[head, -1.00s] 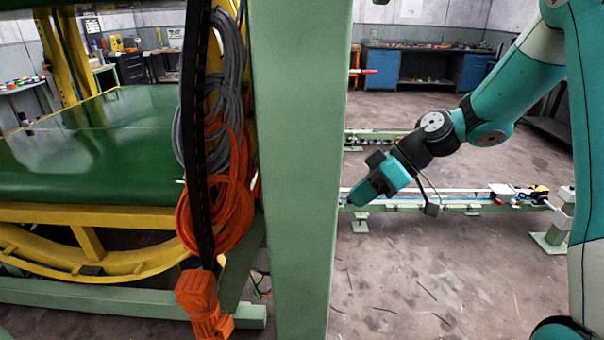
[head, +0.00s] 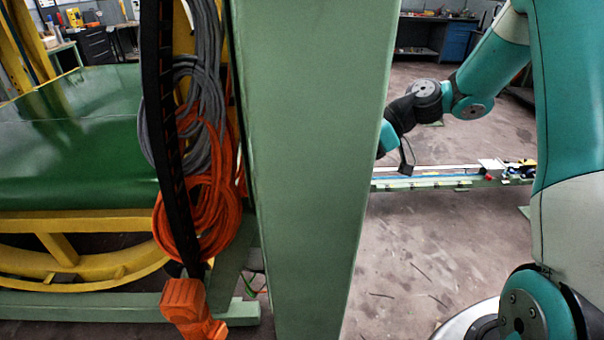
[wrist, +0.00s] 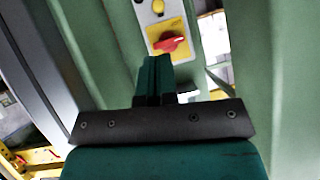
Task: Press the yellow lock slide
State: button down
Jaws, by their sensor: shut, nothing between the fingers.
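My gripper (wrist: 154,62) shows in the wrist view with its teal fingers together and nothing between them. Its tips point at a grey panel on a green post, just below a yellow plate (wrist: 158,46) with a red rotary handle (wrist: 169,43). A small round yellow part (wrist: 158,7) sits above that plate at the top edge. I cannot tell whether the tips touch the panel. I cannot make out a yellow lock slide for certain in either view. In the head view my gripper is hidden behind the green post.
The wide green post (head: 310,150) stands close in front.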

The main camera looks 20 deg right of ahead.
jog(key=shift+a, duration=0.1)
jog(key=p+x, duration=0.2)
jog(key=x, duration=0.8)
